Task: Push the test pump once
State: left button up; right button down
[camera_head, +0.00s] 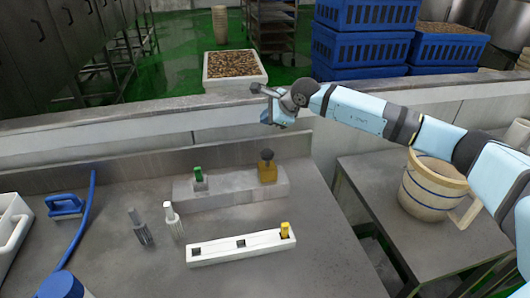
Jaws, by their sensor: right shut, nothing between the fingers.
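A small amber-brown body with a dark rounded knob on top, which looks like the test pump (267,172), stands upright at the right end of a low grey block (230,190) on the counter. A small green-topped piece (198,175) stands at the block's left end. My right gripper (268,112) is shut and empty. It shows above and behind the amber piece in the picture, clearly apart from it. My left gripper is not in view.
A white strip (210,252) with square holes and a yellow peg (285,229) lies in front. Two grey-and-white upright tools (172,220), a blue-handled brush (65,206) and a blue hose (84,228) are left.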

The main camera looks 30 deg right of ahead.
jog(key=shift+f, duration=0.15)
jog(key=b, duration=0.3)
send_over(266, 152)
jog(key=f, duration=0.7)
jog(key=shift+s+f, duration=0.25)
jog(key=shift+f, duration=0.15)
jog(key=shift+f+b, duration=0.35)
jog(key=shift+f, duration=0.05)
jog(key=shift+f, duration=0.15)
dwell(1.0)
jog(key=shift+f+b, duration=0.25)
jog(key=shift+b, duration=0.3)
jog(key=shift+f+b, duration=1.35)
jog(key=shift+f, duration=0.15)
dwell(0.9)
jog(key=shift+r, duration=0.15)
dwell(0.3)
jog(key=shift+r+p, duration=0.55)
jog(key=shift+r, duration=1.2)
jog(key=shift+r, duration=0.1)
